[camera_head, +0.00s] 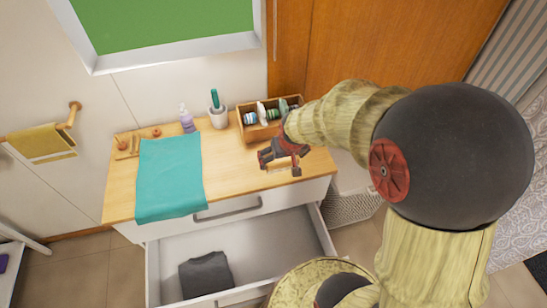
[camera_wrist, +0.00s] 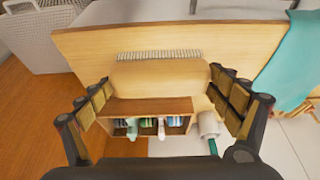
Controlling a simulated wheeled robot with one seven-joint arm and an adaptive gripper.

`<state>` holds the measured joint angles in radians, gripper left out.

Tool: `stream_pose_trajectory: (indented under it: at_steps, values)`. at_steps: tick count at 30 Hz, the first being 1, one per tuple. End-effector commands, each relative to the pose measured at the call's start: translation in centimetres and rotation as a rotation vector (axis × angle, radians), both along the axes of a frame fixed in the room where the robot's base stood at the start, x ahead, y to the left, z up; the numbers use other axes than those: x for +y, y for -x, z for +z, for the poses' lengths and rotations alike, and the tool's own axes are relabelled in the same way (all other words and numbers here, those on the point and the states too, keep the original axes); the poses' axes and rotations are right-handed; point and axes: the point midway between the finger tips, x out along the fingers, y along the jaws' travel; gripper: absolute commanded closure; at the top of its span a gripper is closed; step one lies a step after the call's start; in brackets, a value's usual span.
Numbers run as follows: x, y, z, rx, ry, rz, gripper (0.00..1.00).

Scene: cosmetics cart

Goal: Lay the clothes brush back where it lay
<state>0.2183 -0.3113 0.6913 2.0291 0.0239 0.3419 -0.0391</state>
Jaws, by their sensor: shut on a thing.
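The clothes brush (camera_wrist: 160,75) has a pale wooden body and a row of grey bristles along the edge away from my palm. It lies crosswise between the fingers of my gripper (camera_wrist: 160,80), which is shut on its two ends in the wrist view. In the head view my gripper (camera_head: 280,160) is over the right part of the wooden cart top (camera_head: 230,168), just in front of the wooden box. There the brush is small and mostly hidden by the fingers. I cannot tell whether it touches the top.
The wooden box (camera_head: 245,134) of rolls stands at the back right. A white pot (camera_head: 219,118), a lilac bottle (camera_head: 187,122) and a wooden rack (camera_head: 125,148) stand left of it. A teal cloth (camera_head: 168,175) drapes over the front. The drawer (camera_head: 270,245) below is open, with a dark folded cloth (camera_head: 205,274).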

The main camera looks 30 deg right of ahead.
Motion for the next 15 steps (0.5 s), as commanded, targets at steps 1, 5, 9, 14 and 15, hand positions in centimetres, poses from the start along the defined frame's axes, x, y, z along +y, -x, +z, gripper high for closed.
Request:
stream_pose_trajectory:
  at_steps: [1,5,9,14,15]
  values:
    - [-0.2,-1.2,-0.7,0.001,0.0,0.0,0.33]
    - [-0.8,-3.9,-2.0,0.001,0.0,0.0,0.33]
    - [-1.2,-6.1,-4.4,0.004,-0.001,0.0,0.33]
    - [-1.6,-8.1,-6.5,0.001,0.0,0.0,0.33]
    - [-1.7,-8.4,-6.8,0.0,0.0,0.0,0.33]
